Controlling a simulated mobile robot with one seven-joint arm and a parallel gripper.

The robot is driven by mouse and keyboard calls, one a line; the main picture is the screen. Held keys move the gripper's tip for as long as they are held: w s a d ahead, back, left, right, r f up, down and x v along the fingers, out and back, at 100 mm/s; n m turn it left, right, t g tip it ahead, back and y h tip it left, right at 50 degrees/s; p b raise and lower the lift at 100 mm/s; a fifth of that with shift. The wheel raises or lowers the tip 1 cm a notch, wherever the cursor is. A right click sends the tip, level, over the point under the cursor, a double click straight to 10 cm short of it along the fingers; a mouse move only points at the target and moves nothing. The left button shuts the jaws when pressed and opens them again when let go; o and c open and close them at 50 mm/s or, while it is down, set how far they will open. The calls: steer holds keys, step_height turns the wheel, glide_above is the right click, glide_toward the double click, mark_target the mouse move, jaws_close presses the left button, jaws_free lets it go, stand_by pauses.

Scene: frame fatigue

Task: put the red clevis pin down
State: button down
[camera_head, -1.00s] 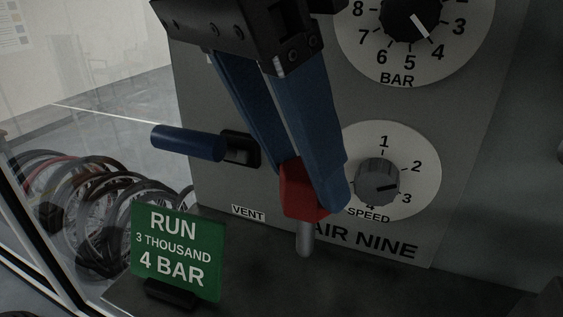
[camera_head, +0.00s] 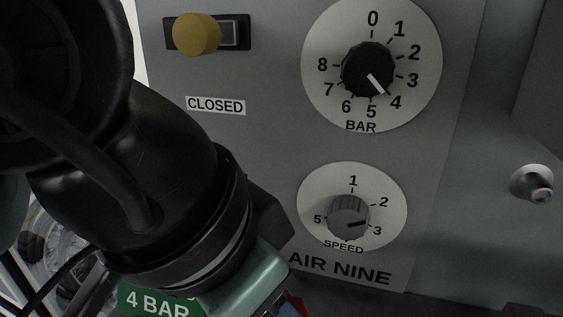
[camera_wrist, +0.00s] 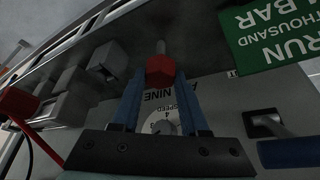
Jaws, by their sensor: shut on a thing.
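The red clevis pin (camera_wrist: 160,70) shows in the wrist view as a red block-like head with a grey shank sticking out, away from my gripper. My gripper (camera_wrist: 160,76) is shut on the red head with its two blue fingers, one on each side. In the head view my arm covers most of the gripper, and only a small red patch of the pin (camera_head: 297,304) shows at the bottom edge. The wrist view shows the shank over a dark surface; I cannot tell whether it touches.
A grey panel (camera_head: 270,150) carries a BAR dial (camera_head: 368,70), a SPEED dial (camera_head: 348,215) and a yellow-knobbed slider (camera_head: 196,35) above a CLOSED label. A green sign (camera_wrist: 268,35) stands near the pin. A blue handle (camera_wrist: 290,153) projects nearby. Grey boxes (camera_wrist: 72,100) lie at left.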

steer(key=shift+f, duration=0.1)
steer(key=shift+f, duration=0.15)
steer(key=shift+c, duration=2.1)
jaws_free()
steer(key=shift+r, duration=0.2)
